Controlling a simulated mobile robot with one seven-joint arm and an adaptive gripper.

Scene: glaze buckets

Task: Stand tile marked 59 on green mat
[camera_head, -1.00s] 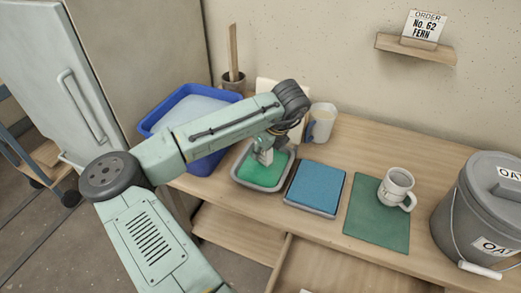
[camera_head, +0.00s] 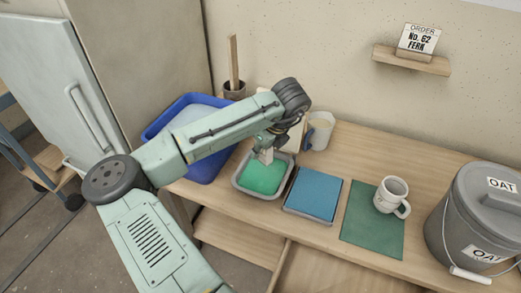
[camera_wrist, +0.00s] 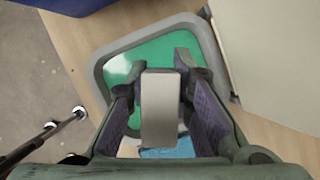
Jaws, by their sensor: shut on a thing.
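My gripper (camera_wrist: 160,105) is shut on a pale grey-beige tile (camera_wrist: 160,112), seen nearly end-on in the wrist view. In the head view the tile (camera_head: 266,156) hangs below my gripper (camera_head: 268,146) over a grey tray (camera_head: 240,186) of green glaze (camera_head: 262,178). No number shows on the tile, and I cannot tell whether its lower end touches the glaze. The green mat (camera_head: 370,236) lies flat on the bench, to the right of the blue pad. A white mug (camera_head: 391,194) stands on the mat's back part.
A blue pad (camera_head: 315,192) in a tray lies between the glaze tray and the mat. A blue tub (camera_head: 160,127), a jug (camera_head: 320,132) and a pale upright board stand behind. A grey OAT bucket (camera_head: 470,235) is at right. The mat's front is clear.

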